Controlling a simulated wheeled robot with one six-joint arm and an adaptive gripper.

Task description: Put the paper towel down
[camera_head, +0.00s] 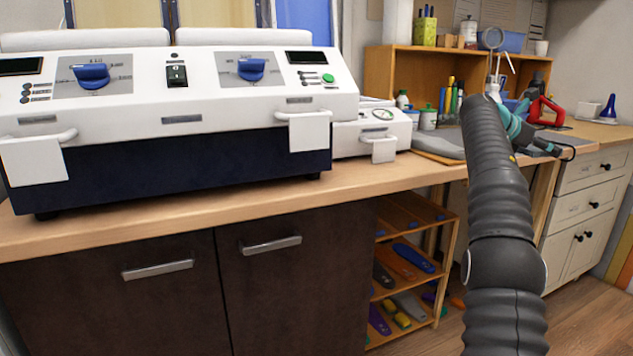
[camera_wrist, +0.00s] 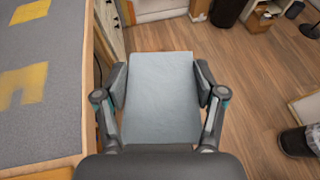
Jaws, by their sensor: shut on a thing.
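The paper towel (camera_wrist: 160,115) shows in the wrist view as a flat, pale blue-grey rectangle. My gripper (camera_wrist: 161,78) is shut on it, with one finger against its left edge and one against its right edge. The towel is held over the wooden floor, just right of a worktop edge. In the head view my arm reaches to the back right, and I cannot make out the towel there.
In the wrist view a grey mat (camera_wrist: 52,120) with yellow patches lies on the worktop at left. In the head view a white machine (camera_head: 205,100) fills the left of the wooden bench (camera_head: 190,215). A shelf of insoles (camera_head: 415,220) stands below. Drawers (camera_head: 590,195) stand at right.

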